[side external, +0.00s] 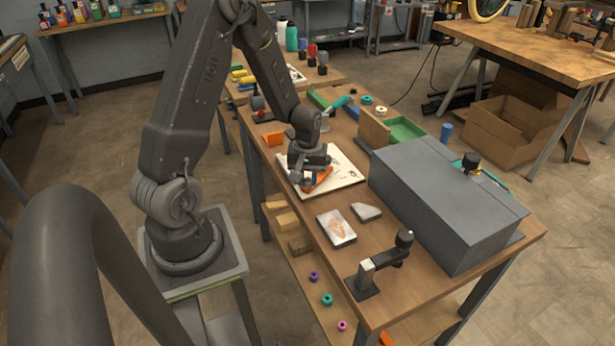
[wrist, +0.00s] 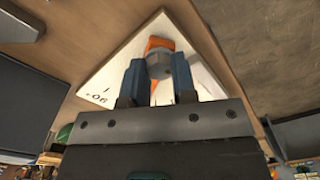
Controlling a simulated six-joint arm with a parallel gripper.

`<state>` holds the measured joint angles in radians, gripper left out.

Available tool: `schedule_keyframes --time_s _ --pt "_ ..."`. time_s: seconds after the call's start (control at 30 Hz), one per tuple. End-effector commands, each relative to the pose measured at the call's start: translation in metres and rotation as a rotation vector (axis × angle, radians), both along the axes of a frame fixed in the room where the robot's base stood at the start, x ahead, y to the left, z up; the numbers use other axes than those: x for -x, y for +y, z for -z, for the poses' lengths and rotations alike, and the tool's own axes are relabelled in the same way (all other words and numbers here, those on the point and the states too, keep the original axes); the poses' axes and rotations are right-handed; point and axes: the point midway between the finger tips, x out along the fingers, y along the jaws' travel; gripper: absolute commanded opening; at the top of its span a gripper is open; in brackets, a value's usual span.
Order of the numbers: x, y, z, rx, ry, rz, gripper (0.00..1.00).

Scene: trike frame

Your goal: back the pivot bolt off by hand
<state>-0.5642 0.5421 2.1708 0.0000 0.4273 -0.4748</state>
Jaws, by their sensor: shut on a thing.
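My gripper (side external: 306,181) is low over a white board (side external: 347,176) on the workbench. In the wrist view, its two blue fingers (wrist: 160,68) are closed on a grey round piece (wrist: 159,63), which looks like the head of the pivot bolt. An orange part (wrist: 161,43) lies at the fingertips on the white board (wrist: 110,83). The orange part (side external: 321,181) also shows under the gripper in the side view. The bolt's shank and thread are hidden.
A large grey box (side external: 440,200) stands right of the board. A black clamp-like stand (side external: 384,264), a framed plate (side external: 336,228) and a small grey block (side external: 366,211) sit nearer the front.

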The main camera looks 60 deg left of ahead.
Motion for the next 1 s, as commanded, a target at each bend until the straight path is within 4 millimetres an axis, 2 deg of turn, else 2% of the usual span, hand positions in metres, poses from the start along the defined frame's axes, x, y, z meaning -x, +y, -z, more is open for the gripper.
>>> schedule_keyframes --time_s 1.0 --pt "0.0013 -0.0014 0.0021 0.002 0.006 -0.966 0.02"
